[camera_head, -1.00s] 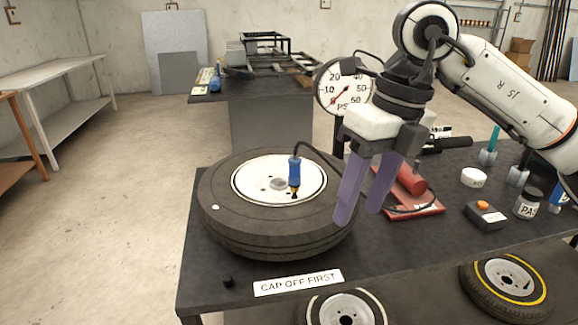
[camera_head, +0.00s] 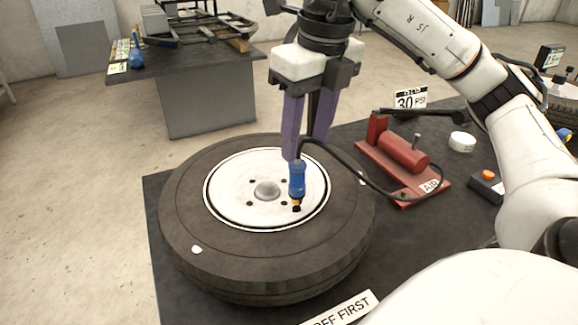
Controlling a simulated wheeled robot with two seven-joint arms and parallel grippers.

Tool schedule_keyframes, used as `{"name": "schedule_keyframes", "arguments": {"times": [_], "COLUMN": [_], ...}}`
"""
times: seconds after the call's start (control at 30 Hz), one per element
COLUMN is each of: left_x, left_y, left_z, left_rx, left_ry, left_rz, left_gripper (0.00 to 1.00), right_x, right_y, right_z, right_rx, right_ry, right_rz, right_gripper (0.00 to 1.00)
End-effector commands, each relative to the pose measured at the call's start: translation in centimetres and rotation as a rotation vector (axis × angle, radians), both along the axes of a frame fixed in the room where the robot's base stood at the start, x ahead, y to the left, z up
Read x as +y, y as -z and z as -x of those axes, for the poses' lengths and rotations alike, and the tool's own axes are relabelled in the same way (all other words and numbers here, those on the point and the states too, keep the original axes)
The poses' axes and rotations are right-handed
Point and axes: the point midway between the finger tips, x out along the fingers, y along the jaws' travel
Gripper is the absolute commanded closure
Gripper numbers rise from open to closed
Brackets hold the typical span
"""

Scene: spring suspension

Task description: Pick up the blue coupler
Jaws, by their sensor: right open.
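The blue coupler (camera_head: 297,180) with a brass and black tip stands upright over the white wheel hub of the tire (camera_head: 190,225). A black hose runs from its top to the right. My right gripper (camera_head: 306,152) points down just above the coupler, its two purple fingers apart. The left finger's tip is at the coupler's top in the picture; I cannot tell whether they touch. The fingers hold nothing that I can see. My left gripper is not in view.
The red air pump (camera_head: 402,155) stands right of the tire, with the hose leading towards it. A white round container (camera_head: 461,142) and a box with an orange button (camera_head: 487,186) are farther right. A "30 PSI" sign (camera_head: 410,98) stands behind. A second table (camera_head: 205,100) is at the back left.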

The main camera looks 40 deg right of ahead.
Motion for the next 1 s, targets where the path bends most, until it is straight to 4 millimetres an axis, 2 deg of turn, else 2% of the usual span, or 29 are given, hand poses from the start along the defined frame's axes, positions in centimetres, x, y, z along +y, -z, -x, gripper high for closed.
{"name": "schedule_keyframes", "arguments": {"times": [0.03,0.13,0.27,0.53,0.83,0.87,1.0], "left_x": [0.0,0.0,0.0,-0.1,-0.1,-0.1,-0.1], "left_y": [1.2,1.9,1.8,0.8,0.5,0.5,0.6], "left_z": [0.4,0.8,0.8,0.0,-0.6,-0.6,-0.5], "left_rx": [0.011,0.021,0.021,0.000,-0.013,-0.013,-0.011], "left_ry": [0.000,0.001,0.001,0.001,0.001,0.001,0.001], "left_rz": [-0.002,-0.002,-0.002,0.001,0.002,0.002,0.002], "left_gripper": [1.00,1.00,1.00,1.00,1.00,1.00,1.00], "right_x": [0.0,0.0,0.1,0.4,0.5,0.5,0.4], "right_y": [1.2,1.8,2.6,6.2,6.8,6.8,6.8], "right_z": [-0.1,-0.2,-0.4,-1.2,-1.4,-1.4,-1.4], "right_rx": [0.003,0.001,0.002,0.002,-0.001,-0.001,0.000], "right_ry": [-0.001,-0.001,-0.001,0.001,0.000,0.000,0.000], "right_rz": [0.000,-0.001,0.001,0.000,-0.001,-0.001,-0.001], "right_gripper": [0.56,0.56,0.56,0.56,0.56,0.58,0.82]}}
